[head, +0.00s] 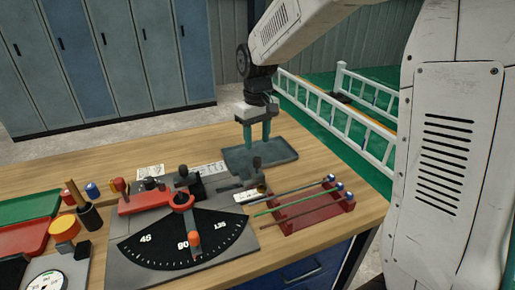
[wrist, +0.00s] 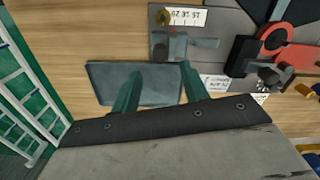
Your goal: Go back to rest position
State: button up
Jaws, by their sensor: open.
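My gripper (head: 257,133) is open, with two green fingers pointing down above a dark grey tray (head: 285,156) on the wooden table. Nothing shows between the fingers. In the wrist view the gripper (wrist: 160,90) is over the same tray (wrist: 98,74), with its fingers spread apart and the tray looking empty. The fingertips overlap the tray in the head view, and I cannot tell how far above it they are.
A bending tool with a black angle dial (head: 185,240) stands in front. A red rack (head: 312,212) holds rods at the table's right. Green and red trays (head: 22,237) lie at left. Lockers (head: 115,60) stand behind; a white railing (head: 350,115) is beyond the table.

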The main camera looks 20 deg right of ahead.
jog(key=shift+r, duration=0.4)
jog(key=s+d+r+m, duration=0.1)
jog(key=s+r, duration=0.1)
jog(key=s, duration=1.3)
jog(key=s+d+r+m+t, duration=0.1)
jog(key=s+r+m, duration=0.1)
jog(key=s, duration=1.3)
jog(key=shift+d+r, duration=0.25)
jog(key=shift+r, duration=0.6)
